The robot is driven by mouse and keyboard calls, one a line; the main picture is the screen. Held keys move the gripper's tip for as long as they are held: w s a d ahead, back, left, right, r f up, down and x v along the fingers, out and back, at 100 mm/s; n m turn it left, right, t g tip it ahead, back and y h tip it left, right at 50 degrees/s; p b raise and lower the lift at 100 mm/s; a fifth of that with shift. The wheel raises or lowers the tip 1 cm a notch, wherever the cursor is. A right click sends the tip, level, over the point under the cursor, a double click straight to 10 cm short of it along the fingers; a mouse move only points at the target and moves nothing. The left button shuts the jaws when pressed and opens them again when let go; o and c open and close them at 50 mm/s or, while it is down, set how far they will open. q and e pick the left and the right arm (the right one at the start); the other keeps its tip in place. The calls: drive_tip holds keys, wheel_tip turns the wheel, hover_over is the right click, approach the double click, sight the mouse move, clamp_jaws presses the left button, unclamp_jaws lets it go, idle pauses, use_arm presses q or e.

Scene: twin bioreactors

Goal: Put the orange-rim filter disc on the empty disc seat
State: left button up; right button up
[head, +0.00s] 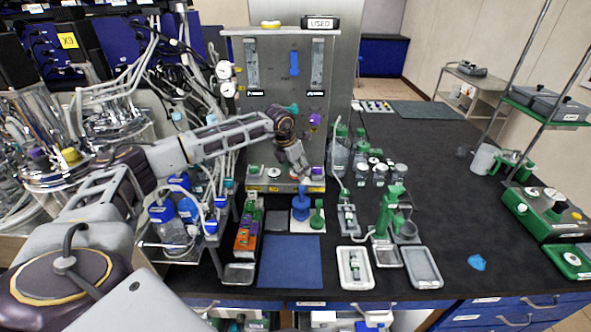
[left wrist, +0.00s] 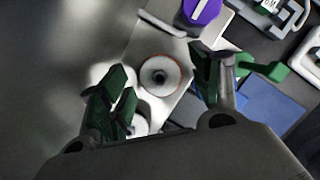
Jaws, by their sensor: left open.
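The orange-rim filter disc (left wrist: 160,76) shows in the left wrist view as a white disc with a thin orange edge and a dark centre. It lies on a metal ledge (head: 270,187), below a purple knob (left wrist: 201,11) in that view. My left gripper (left wrist: 165,92) is open and empty above the ledge, its green fingers on either side of the disc in the picture. In the head view the left gripper (head: 300,172) hides part of the ledge. A second pale round part (left wrist: 139,127) is partly hidden by a finger. I cannot tell which spot is the empty seat.
A tall metal panel (head: 268,80) rises behind the ledge. A blue funnel-like part (head: 300,205) and a green one (head: 317,215) stand in front. A blue mat (head: 290,262) lies clear on the bench. Bottles and tubing (head: 170,215) crowd the left.

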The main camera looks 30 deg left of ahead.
sight(292, 174)
use_arm(q)
drive_tip(key=shift+r, duration=0.1)
use_arm(e)
drive_tip(key=shift+r, duration=0.1)
use_arm(q)
drive_tip(key=shift+r, duration=0.15)
drive_tip(key=shift+s+a+r, duration=0.1)
drive_tip(key=shift+r, duration=0.2)
drive_tip(key=v, duration=0.4)
drive_tip(key=shift+r+b, duration=0.2)
drive_tip(key=shift+b, duration=0.15)
drive_tip(key=v, duration=0.6)
drive_tip(key=shift+r+b, duration=0.4)
use_arm(e)
drive_tip(key=shift+w+d+f, duration=0.3)
drive_tip(key=shift+d+f, duration=0.2)
drive_tip(key=shift+f, duration=0.35)
use_arm(q)
drive_tip(key=shift+s, duration=0.15)
use_arm(e)
drive_tip(key=shift+a, duration=0.1)
use_arm(q)
drive_tip(key=shift+c, duration=0.2)
